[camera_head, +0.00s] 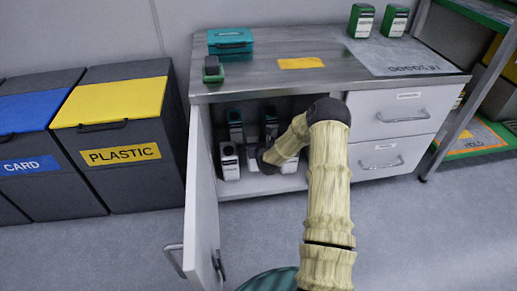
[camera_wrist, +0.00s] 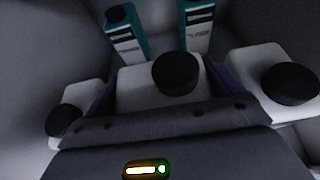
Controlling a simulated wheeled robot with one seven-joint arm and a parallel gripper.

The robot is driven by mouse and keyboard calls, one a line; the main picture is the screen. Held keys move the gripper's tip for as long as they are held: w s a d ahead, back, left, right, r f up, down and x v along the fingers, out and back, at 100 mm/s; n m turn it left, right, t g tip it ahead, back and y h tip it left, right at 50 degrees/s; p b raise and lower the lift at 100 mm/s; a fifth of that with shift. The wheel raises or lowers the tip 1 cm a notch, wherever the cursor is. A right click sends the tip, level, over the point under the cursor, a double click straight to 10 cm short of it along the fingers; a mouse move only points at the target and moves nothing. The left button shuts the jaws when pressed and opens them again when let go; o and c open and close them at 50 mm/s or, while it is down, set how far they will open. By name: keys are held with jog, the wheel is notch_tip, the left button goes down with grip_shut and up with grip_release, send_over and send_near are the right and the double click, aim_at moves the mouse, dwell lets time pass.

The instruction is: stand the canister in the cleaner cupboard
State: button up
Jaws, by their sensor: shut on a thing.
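The white canister (camera_wrist: 135,88) with a black round cap is between the jaws of my gripper (camera_wrist: 162,92), which is shut on it, in the wrist view. In the head view my gripper (camera_head: 268,160) is inside the open cleaner cupboard (camera_head: 248,187), and my forearm covers part of it. A white piece (camera_head: 252,157) beside the gripper may be the held canister. I cannot tell whether its base touches the cupboard floor.
White canisters with black caps stand to the left (camera_wrist: 62,124) and right (camera_wrist: 283,62) of the held one. Two teal-and-white bottles (camera_wrist: 127,38) stand behind. The cupboard door (camera_head: 203,200) hangs open at left. Bins (camera_head: 120,150) stand further left.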

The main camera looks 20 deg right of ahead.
jog(key=shift+f+b, duration=0.5)
jog(key=shift+f, duration=0.7)
jog(key=o, duration=1.8)
jog(key=shift+f, duration=0.1)
jog(key=shift+c, duration=0.2)
jog(key=shift+a, duration=0.1)
jog(key=p+v, duration=0.6)
jog(key=v, duration=0.6)
jog(key=shift+r, duration=0.2)
